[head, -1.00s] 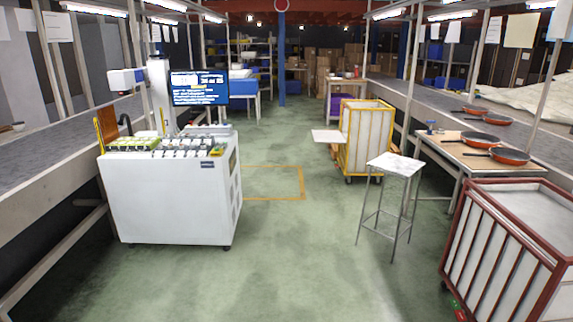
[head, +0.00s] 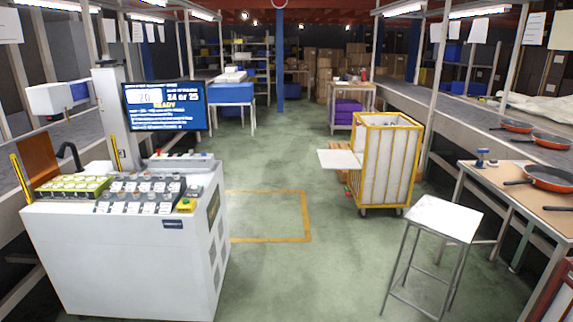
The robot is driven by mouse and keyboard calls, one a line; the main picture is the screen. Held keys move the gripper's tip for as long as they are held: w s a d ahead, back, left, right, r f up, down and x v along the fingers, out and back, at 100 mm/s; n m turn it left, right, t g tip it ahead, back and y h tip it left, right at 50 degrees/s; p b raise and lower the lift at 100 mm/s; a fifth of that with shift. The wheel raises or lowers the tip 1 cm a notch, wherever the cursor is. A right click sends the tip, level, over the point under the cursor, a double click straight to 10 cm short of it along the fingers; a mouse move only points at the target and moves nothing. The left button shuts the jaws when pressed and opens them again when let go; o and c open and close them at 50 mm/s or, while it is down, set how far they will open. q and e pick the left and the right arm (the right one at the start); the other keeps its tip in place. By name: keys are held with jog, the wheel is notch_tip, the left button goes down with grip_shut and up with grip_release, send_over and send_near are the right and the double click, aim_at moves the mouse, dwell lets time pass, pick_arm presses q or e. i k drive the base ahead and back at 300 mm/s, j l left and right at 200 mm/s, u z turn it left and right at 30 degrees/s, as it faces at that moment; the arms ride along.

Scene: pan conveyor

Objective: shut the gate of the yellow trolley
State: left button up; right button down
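The yellow trolley (head: 385,165) stands right of the middle of the head view, a yellow frame with pale side panels, on castors. Its gate (head: 340,159) is a pale flap that sticks out level to the left from the trolley's left side, so it is open. The inside of the trolley is mostly hidden by its near panels. Neither of my grippers is in view.
A metal stool (head: 447,219) stands on the floor in front of the trolley, to its right. A table with pans (head: 549,178) is at right, a white machine with a screen (head: 125,256) at left. The floor between, with a yellow-marked square (head: 265,241), is clear.

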aim_at(334, 159)
jog(key=i, duration=4.3)
